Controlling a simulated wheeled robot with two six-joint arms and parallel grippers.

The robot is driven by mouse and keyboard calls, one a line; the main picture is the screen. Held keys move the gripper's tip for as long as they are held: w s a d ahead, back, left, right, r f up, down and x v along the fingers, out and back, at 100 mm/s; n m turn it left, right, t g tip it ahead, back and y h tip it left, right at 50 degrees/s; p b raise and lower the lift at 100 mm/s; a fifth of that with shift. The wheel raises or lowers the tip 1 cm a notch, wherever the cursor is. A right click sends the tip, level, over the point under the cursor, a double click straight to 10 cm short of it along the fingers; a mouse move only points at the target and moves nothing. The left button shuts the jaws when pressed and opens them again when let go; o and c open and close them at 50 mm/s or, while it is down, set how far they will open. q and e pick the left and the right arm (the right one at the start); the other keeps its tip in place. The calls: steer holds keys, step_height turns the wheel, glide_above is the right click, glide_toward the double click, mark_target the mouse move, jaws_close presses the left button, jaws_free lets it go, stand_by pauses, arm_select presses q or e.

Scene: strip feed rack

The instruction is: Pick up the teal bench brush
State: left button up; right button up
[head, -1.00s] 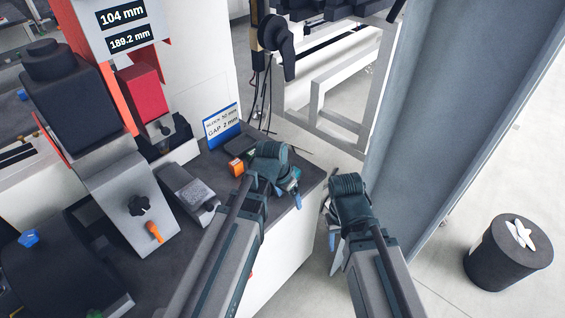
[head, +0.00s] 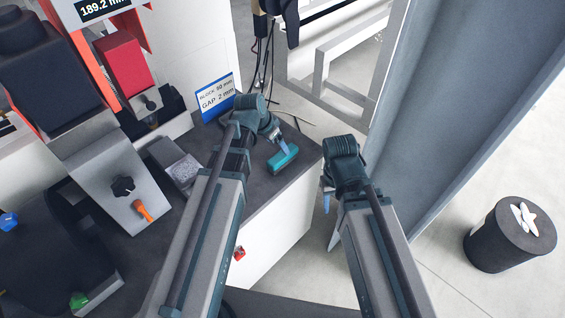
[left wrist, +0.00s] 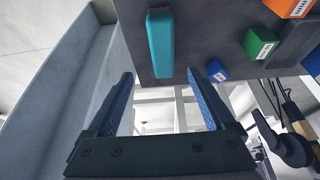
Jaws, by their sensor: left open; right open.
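The teal bench brush (head: 284,159) lies on the dark bench top near its right front corner. My left gripper (head: 281,142) is just beyond and above it in the head view, open and empty. In the left wrist view the brush (left wrist: 160,45) shows as a teal bar ahead of the two blue fingers, lined up with the gap between them. Its near end is about level with the fingertips in the picture; I cannot tell the distance. My right gripper (head: 327,198) is open and empty, off the bench's right side.
A sign (head: 216,98) stands at the bench's back edge. A machine with an orange knob (head: 142,210) fills the left. The left wrist view shows a blue block (left wrist: 217,70) and a green block (left wrist: 259,44) near the brush. A dark bin (head: 510,240) stands on the floor.

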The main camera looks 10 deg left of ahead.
mark_target(281, 156)
arm_select(q)
steer(key=b+x, duration=0.3)
steer(key=x, duration=0.2)
steer(key=shift+f+b, duration=0.1)
steer(key=shift+b, duration=0.25)
steer(key=f+b, duration=0.4)
steer(key=shift+w+a+f+b, duration=0.1)
steer(key=shift+w+f+b, duration=0.2)
steer(key=shift+w, duration=0.1)
steer(key=shift+w+f+b, duration=0.2)
steer(key=shift+f+b, duration=0.1)
steer(key=shift+f, duration=0.05)
steer(key=shift+r, duration=0.1)
jaws_close()
steer(key=shift+r, duration=0.15)
